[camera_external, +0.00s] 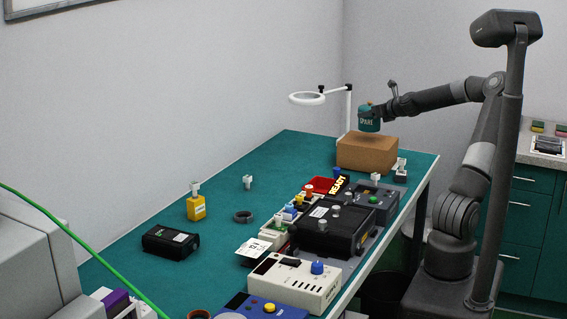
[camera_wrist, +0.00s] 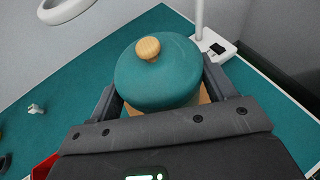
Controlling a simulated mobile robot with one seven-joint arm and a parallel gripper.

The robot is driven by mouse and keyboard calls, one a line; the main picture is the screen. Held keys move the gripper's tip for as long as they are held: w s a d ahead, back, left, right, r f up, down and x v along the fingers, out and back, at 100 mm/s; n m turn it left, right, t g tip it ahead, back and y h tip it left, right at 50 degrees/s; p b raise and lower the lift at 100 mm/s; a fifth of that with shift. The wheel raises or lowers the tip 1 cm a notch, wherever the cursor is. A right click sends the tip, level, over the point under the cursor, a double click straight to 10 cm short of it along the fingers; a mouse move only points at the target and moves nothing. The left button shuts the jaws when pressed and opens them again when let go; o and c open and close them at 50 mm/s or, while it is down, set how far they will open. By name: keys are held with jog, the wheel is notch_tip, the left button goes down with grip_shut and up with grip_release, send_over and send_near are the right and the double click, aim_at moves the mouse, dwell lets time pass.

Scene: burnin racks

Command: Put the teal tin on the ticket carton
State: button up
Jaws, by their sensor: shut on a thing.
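In the wrist view the tin (camera_wrist: 158,75) sits between the two fingers of my gripper (camera_wrist: 160,92), one on each side. The ticket carton (camera_external: 367,157) is a plain brown box at the far end of the green bench. Only slivers of the carton (camera_wrist: 205,97) show around the tin in the wrist view. Whether the tin's base touches the carton top is hard to tell.
A ring magnifier lamp (camera_external: 308,98) stands behind the carton on a white post. A red tray (camera_external: 320,185), a "READY" sign (camera_external: 338,187) and black devices (camera_external: 330,228) lie nearer. The green bench (camera_external: 285,160) is clear left of the carton.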

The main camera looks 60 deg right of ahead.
aim_at(370, 124)
jog(key=shift+f, duration=2)
jog(key=o, duration=1.4)
jog(key=shift+f, duration=0.15)
jog(key=shift+c, duration=0.2)
jog(key=shift+r, duration=0.2)
jog(key=v, duration=1.2)
